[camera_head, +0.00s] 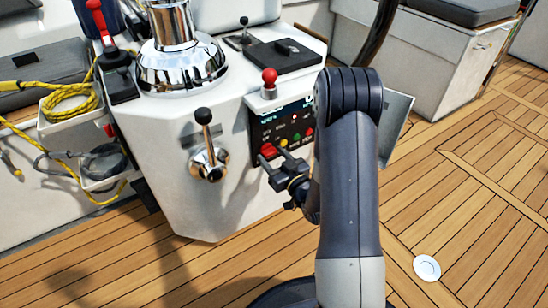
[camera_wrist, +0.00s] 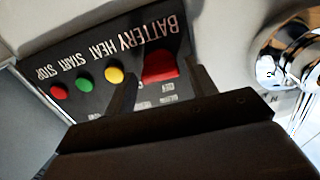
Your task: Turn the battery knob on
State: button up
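The red battery knob (camera_wrist: 160,68) is on a black control panel (camera_wrist: 60,65), below the word BATTERY, which reads upside down in the wrist view. In the head view the knob (camera_head: 267,150) shows at the panel's left side. My gripper (camera_wrist: 161,75) is open at the panel, with one finger on each side of the knob. Small gaps seem to show between the fingers and the knob. In the head view my gripper (camera_head: 277,160) reaches the panel from the right, and my arm hides part of the panel's right side.
Yellow (camera_wrist: 114,75), green (camera_wrist: 84,83) and red (camera_wrist: 58,91) buttons line the panel beside the knob. A red-topped lever (camera_head: 269,80) stands above the panel. A black-knobbed lever (camera_head: 205,140) sticks out to its left. Open wooden deck (camera_head: 470,230) lies right.

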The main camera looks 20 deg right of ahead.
jog(key=shift+o, duration=0.8)
jog(key=p+v, duration=0.1)
jog(key=v, duration=0.9)
jog(key=shift+s, duration=0.4)
jog(key=shift+d, duration=0.1)
jog(key=b+x, duration=0.1)
jog(key=x, duration=1)
jog(key=shift+s, duration=0.1)
jog(key=shift+d, duration=0.1)
